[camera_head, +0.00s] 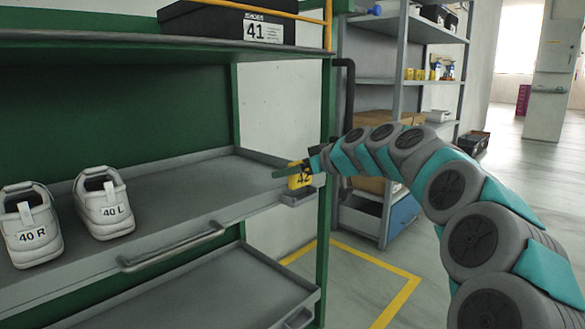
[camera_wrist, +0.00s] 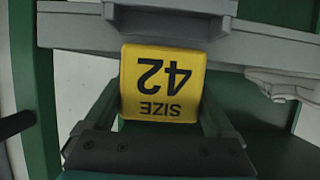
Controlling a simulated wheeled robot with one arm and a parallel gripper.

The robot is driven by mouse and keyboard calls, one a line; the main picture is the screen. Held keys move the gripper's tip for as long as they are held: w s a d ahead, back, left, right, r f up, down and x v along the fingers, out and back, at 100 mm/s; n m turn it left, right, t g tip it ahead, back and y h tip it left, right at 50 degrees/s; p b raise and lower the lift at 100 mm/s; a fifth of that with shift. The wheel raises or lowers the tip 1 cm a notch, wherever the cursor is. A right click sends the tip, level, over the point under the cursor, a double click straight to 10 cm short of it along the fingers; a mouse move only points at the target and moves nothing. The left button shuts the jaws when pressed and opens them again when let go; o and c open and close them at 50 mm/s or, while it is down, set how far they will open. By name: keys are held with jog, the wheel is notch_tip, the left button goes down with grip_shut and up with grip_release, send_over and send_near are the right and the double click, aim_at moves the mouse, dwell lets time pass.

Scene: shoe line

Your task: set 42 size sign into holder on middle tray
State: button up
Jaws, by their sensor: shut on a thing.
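The yellow size 42 sign (camera_head: 299,182) is at the front right corner of the middle tray (camera_head: 185,228). My gripper (camera_head: 291,170) is shut on this sign. In the wrist view the sign (camera_wrist: 162,84) stands between the two fingers, with "SIZE 42" appearing upside down. The tray's grey front edge (camera_wrist: 75,27) runs behind the top of the sign there. A grey part on that edge, likely the holder (camera_wrist: 170,22), shows just beyond the sign. I cannot tell whether the sign touches it or sits inside it.
White shoes marked 40 R (camera_head: 30,222) and 40 L (camera_head: 103,205) stand at the tray's left. A handle (camera_head: 175,247) juts from its front. A green post (camera_head: 325,200) stands close right of my gripper. A lower tray (camera_head: 215,290) is below, and a black size 41 box (camera_head: 215,22) above.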

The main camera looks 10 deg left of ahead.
jog(key=shift+f, duration=0.75)
jog(key=shift+f+b, duration=0.45)
jog(key=shift+b, duration=0.05)
